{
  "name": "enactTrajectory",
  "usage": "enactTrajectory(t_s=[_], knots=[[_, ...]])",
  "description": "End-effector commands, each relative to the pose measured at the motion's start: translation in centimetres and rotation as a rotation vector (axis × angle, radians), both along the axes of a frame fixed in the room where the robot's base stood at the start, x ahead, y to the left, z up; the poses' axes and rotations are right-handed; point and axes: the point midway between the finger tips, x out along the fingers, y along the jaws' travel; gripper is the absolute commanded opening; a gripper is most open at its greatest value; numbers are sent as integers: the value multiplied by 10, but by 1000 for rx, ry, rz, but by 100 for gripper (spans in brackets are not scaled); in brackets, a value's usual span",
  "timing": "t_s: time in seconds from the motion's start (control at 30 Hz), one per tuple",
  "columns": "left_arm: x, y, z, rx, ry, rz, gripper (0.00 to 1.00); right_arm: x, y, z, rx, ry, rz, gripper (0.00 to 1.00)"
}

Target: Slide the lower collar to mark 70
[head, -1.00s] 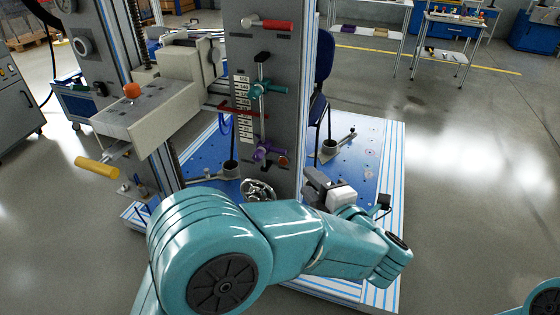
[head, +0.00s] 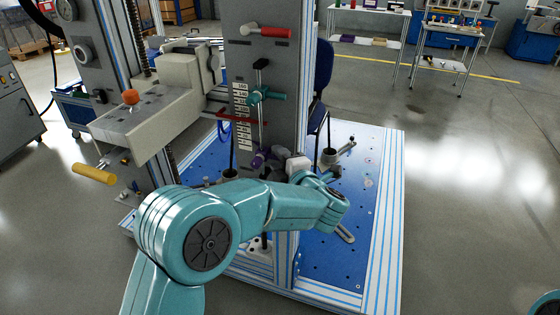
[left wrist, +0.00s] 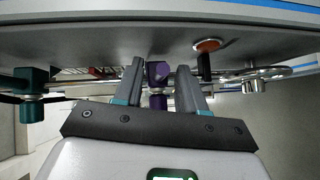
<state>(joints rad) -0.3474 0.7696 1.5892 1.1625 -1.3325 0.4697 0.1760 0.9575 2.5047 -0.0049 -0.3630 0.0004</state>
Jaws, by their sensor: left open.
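The purple lower collar (head: 260,156) sits low on a vertical rod beside a white scale (head: 241,110) on the grey column. The teal upper collar (head: 266,96) is higher on the same rod. My left gripper (head: 276,162) is at the lower collar, partly hidden by its white wrist body. In the left wrist view my left gripper (left wrist: 160,74) is open, with the purple collar (left wrist: 158,76) showing between its two fingers. I cannot tell whether they touch it. My right gripper is out of view.
A red handle (head: 268,31) sticks out above the collars, and a red pointer (head: 226,112) crosses near the scale. A grey block with an orange knob (head: 131,97) stands left. An orange knob (left wrist: 207,44) shows near the fingers.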

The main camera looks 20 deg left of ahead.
Motion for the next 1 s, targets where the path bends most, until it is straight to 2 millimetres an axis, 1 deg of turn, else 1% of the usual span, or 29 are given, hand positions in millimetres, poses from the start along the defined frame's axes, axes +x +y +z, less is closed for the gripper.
enactTrajectory(t_s=[0.03,0.07,0.1,0.17,0.2,0.37,0.47,0.57,0.7,0.73,0.8,1.0], knots=[[0,-1,0,0,0,0,40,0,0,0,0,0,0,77],[0,-1,0,0,0,0,37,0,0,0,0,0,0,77],[0,-1,0,0,0,0,24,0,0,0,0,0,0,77],[0,-2,0,0,0,0,4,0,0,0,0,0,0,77],[0,-2,0,0,0,0,0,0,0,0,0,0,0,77],[0,-1,0,0,0,0,0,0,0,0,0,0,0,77],[0,-1,5,0,-1,0,0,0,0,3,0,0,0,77],[0,-1,20,-1,-4,1,0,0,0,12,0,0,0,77],[0,-1,47,-1,-6,2,0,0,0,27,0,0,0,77],[0,-1,51,-1,-4,2,0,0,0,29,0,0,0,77],[0,0,54,0,-4,2,0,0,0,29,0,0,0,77],[0,0,51,0,-3,2,0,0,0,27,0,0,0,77]])
